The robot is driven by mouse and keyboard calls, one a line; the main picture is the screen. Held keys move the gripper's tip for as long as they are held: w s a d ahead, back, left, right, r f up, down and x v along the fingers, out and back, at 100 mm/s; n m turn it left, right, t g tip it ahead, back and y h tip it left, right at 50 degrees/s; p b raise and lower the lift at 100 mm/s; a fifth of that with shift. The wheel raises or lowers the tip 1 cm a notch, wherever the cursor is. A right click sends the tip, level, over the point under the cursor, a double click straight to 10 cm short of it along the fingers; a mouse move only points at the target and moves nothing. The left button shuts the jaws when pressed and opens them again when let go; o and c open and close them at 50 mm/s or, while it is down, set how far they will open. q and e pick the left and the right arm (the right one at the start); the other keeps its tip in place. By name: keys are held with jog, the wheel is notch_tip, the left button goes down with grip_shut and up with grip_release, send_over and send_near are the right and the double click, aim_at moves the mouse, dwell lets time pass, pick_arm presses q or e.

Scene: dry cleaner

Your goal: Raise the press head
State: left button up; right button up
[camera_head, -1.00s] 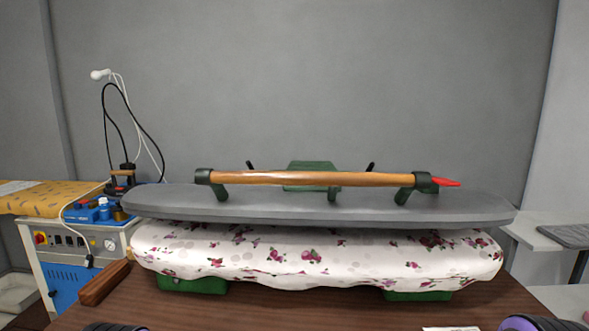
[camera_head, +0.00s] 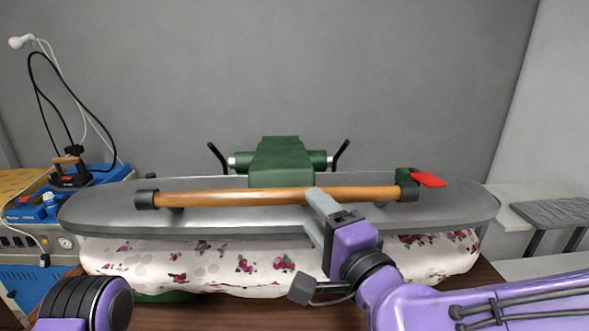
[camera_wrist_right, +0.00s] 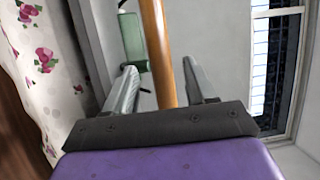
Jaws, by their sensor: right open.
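The press head (camera_head: 110,212) is a long grey plate lying low over the press's floral padded board (camera_head: 215,268). A wooden handle bar (camera_head: 240,197) runs along its front between dark end brackets, with a red tab (camera_head: 429,180) at the right end. My right gripper (camera_head: 316,215) is at the bar, right of its middle. In the right wrist view the bar (camera_wrist_right: 158,50) passes between the two open fingers (camera_wrist_right: 166,90), and I see no closing on it. Of my left arm only a wrist part shows at the lower left; its gripper is out of view.
A green hinge block (camera_head: 275,160) with two black levers stands behind the press head. A steam iron (camera_head: 70,172) and its blue-and-white unit (camera_head: 30,245) are at the left. A grey board on a white table (camera_head: 530,215) is at the right.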

jog(key=shift+w+a+r+p, duration=0.25)
jog(key=shift+r+p, duration=0.3)
jog(key=shift+p, duration=0.3)
pick_arm(q)
notch_tip(320, 180, up, 5)
jog(key=shift+r+p, duration=0.1)
jog(key=shift+p, duration=0.8)
pick_arm(e)
jog(key=x, duration=0.8)
jog(key=shift+f, duration=0.55)
jog(key=shift+c, duration=0.4)
grip_shut()
pick_arm(q)
jog(key=shift+r, duration=0.1)
pick_arm(e)
jog(key=shift+r, duration=0.1)
